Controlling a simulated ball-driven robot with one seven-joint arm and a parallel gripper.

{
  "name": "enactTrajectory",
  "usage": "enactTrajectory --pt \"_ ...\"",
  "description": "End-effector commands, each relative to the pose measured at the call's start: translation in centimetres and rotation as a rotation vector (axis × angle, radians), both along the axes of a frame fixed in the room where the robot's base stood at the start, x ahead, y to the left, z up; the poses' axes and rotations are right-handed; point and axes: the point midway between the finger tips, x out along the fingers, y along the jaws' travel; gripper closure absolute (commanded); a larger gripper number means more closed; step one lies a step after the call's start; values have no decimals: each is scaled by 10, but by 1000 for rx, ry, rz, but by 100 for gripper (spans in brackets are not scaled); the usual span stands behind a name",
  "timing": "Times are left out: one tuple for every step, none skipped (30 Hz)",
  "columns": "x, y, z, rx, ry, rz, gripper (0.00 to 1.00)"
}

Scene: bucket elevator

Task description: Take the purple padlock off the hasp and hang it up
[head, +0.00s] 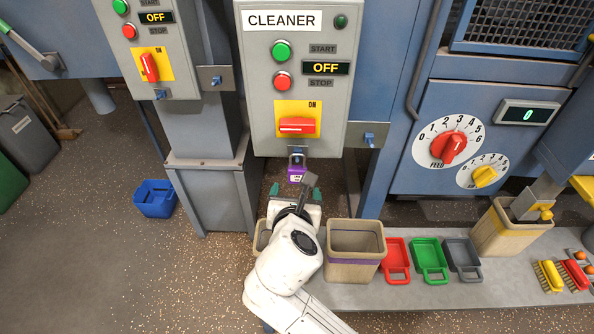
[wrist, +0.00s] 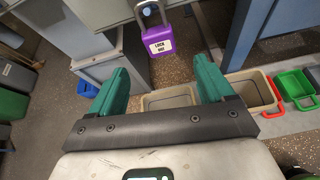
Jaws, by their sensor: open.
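The purple padlock (head: 297,174) hangs by its shackle under the grey CLEANER control box (head: 336,95). In the wrist view the padlock (wrist: 160,39) shows its purple body with a white LOCK OUT label and a metal shackle. The hasp (head: 297,160) at the box's lower edge carries it; how the shackle sits in it is too small to tell. My gripper (head: 293,193) is below the padlock, open and empty. In the wrist view its green fingers (wrist: 161,84) are wide apart, with the padlock beyond their tips.
A grey bracket with a blue peg (head: 370,138) sticks out right of the CLEANER box; another (head: 216,82) is at its left. A beige bin (head: 355,262) and red, green and grey scoops stand on the low bench. A blue bucket (head: 155,198) is on the floor.

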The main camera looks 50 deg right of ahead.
Motion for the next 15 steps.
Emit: enactTrajectory --pt "3 1 5 -38 17 18 19" --pt "5 1 6 -55 27 27 19" --pt "7 0 8 -74 34 34 19" --pt "9 -2 8 -83 40 38 19" --pt "11 -4 8 -89 43 40 19" --pt "14 -8 6 -93 45 41 19" --pt "17 -12 4 -93 45 42 19" --pt "19 -16 2 -92 46 40 19" --pt "22 -21 -1 -92 46 40 19" --pt "25 -24 -3 -92 46 40 19" --pt "28 -27 -4 -92 45 41 19" --pt "31 -30 -6 -91 45 42 19" --pt "33 -33 -8 -91 45 42 19" --pt "34 -35 -9 -91 45 41 19" --pt "35 -37 -10 -90 46 41 19"
